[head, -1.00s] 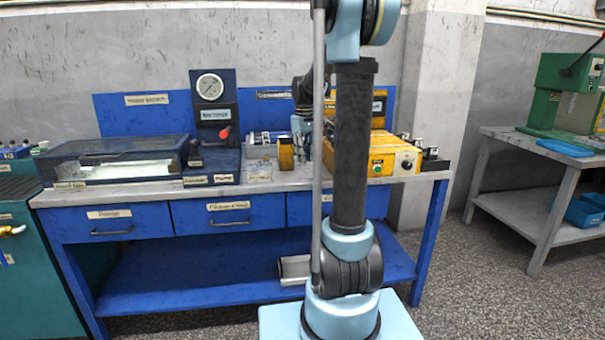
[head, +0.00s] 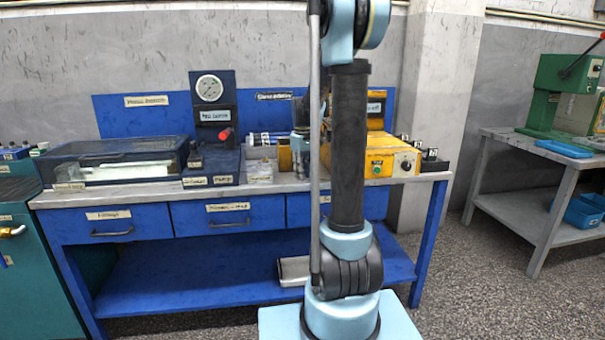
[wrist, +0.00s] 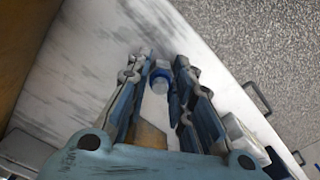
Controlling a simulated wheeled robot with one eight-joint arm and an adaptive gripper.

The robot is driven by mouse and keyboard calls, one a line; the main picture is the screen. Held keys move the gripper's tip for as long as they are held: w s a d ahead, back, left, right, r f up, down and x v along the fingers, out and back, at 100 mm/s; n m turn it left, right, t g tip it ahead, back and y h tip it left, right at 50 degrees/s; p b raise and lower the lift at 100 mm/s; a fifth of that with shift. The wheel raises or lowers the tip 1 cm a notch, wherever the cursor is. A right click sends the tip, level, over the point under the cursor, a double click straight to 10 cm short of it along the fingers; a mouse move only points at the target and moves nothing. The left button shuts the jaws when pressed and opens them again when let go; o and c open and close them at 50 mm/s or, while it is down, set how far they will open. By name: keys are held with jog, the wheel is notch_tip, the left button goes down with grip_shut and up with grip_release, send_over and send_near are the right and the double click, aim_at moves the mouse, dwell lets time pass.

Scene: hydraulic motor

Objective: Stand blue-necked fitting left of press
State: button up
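In the wrist view my gripper (wrist: 160,68) points down at the pale bench top, with one finger on each side of a visible gap. A small part with a blue collar and a pale end (wrist: 161,76), seemingly the blue-necked fitting, shows between the fingertips, close to the right finger. I see no clear grip on it. An orange-brown part shows deeper between the fingers, partly hidden. In the head view my gripper (head: 300,148) is low over the bench beside a yellow block (head: 285,158), partly behind my arm; the fitting cannot be made out there. The press (head: 562,90) is green, on the right-hand table.
The blue workbench (head: 110,222) carries a clear-lidded case (head: 115,160), a gauge stand (head: 211,110) with a red knob and a yellow control box (head: 390,158). A blue tray (head: 565,148) lies before the press. The bench front edge has drawer handles.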

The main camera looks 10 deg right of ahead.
jog(key=shift+o, duration=1.1)
notch_tip(320, 180, up, 11)
jog(key=s+m, duration=0.1)
jog(key=s, duration=0.8)
jog(key=s+f+m+t, duration=0.1)
jog(key=s+f+m, duration=0.1)
jog(key=s+f, duration=0.7)
jog(key=s+f+m+t, duration=0.1)
jog(key=s+f+m, duration=0.2)
jog(key=s+f, duration=0.6)
jog(key=s, duration=0.8)
